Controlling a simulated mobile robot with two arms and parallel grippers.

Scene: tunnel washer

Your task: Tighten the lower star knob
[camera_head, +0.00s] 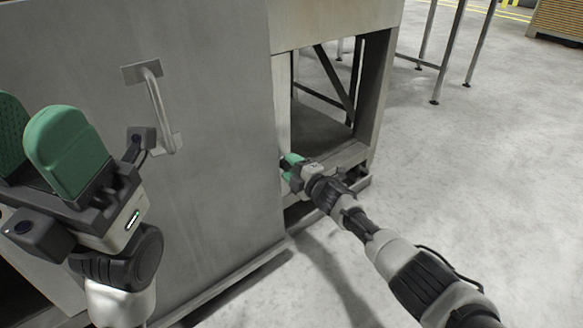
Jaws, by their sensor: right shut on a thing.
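My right gripper (291,165) reaches in from the lower right to the edge of the grey panel, beside the open frame. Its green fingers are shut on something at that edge. The held thing is hidden by the fingers and the panel edge, so I cannot make out a star knob. My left gripper (38,142) is raised close to the camera at the left, pointing up. Its two green fingers stand apart with nothing seen between them.
The large grey panel (215,95) carries a metal handle (157,105). To its right is an open bay in the machine frame (372,95) with a diagonal brace. Metal stand legs (450,50) are at the upper right. The concrete floor (480,170) at right is clear.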

